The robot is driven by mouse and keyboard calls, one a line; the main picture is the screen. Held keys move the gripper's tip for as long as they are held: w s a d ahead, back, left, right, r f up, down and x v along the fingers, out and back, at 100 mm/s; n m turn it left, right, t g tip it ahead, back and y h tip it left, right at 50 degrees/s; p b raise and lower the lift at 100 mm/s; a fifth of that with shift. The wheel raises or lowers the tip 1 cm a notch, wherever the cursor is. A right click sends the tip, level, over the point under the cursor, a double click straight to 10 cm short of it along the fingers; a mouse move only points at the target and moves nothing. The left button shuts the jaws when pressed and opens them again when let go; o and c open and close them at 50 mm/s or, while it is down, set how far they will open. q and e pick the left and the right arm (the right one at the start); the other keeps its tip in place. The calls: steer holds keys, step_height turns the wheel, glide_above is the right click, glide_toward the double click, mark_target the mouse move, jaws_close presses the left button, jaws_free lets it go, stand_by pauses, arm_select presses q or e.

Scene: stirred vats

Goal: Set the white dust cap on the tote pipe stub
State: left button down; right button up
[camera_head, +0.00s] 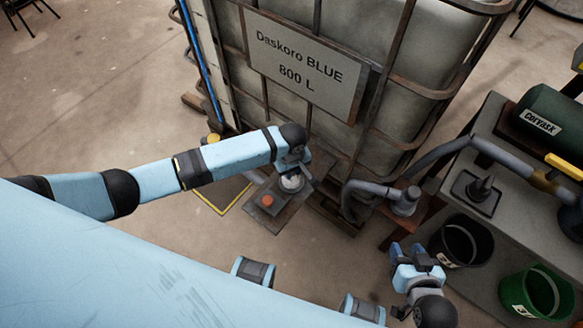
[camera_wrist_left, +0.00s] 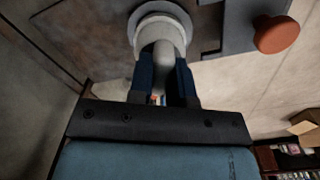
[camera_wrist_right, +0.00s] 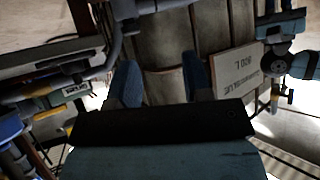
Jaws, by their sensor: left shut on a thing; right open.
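The white dust cap (camera_head: 291,184) is at my left gripper (camera_head: 293,174), just in front of the tote (camera_head: 340,110). In the left wrist view the cap (camera_wrist_left: 160,25) shows as a round pale flange with a narrower neck. The fingers of my left gripper (camera_wrist_left: 166,85) are shut on that neck. I cannot tell whether the cap touches anything beneath it. No bare tote pipe stub can be made out; the arm and cap hide part of that area. My right gripper (camera_head: 418,262) is open and empty at the lower right, and its spread fingers (camera_wrist_right: 162,85) show in its wrist view.
A small shelf (camera_head: 285,213) with an orange-red knob (camera_head: 268,201) lies below the left gripper. A grey hose coupling (camera_head: 403,201) stands right of it. A dark bucket (camera_head: 461,241), a green bucket (camera_head: 537,293) and a bench (camera_head: 500,155) crowd the right.

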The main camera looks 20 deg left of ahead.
arm_select(q)
steer(key=shift+f, duration=0.3)
steer(key=c, duration=1.3)
jaws_free()
steer(key=shift+c, duration=0.2)
